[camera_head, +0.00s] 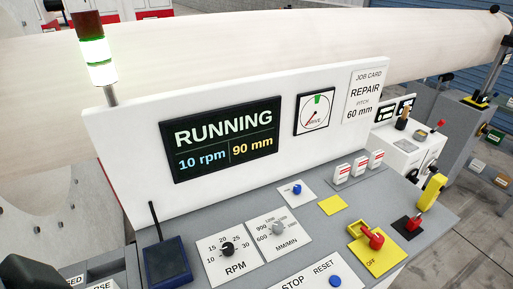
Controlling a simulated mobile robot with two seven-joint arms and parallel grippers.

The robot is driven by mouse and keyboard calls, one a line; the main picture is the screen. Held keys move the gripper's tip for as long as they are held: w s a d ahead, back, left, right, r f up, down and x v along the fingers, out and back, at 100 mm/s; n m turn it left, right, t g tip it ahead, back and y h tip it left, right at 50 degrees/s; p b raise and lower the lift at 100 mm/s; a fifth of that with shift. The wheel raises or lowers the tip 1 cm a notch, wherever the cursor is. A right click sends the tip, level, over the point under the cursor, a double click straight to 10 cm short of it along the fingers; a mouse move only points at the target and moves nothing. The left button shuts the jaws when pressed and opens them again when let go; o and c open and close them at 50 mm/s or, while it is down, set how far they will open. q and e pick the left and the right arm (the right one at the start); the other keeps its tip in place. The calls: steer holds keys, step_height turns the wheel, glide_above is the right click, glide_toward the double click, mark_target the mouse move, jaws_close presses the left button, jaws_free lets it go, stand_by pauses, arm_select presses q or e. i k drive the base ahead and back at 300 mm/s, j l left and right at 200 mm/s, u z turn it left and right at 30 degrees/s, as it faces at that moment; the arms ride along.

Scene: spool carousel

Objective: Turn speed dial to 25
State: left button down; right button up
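The speed dial (227,250) is a black knob on a white plate marked RPM, on the grey console. Numbers 10, 15, 20, 25 and 30 run around it. I cannot tell for sure where its pointer stands. The display (226,138) above reads RUNNING, 10 rpm and 90 mm. No gripper can be made out in the head view. A dark rounded shape (27,273) at the lower left corner is cut off, and I cannot tell what it is.
A grey MM/MIN dial (278,228) sits close right of the speed dial. A blue handheld radio (165,262) with an upright antenna stands to its left. Right are a blue button (297,189), a red switch on a yellow plate (374,240), and a yellow-handled lever (431,191).

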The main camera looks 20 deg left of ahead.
mark_target(228, 248)
steer(key=u, duration=0.8)
steer(key=j, duration=0.15)
steer(key=z, duration=0.05)
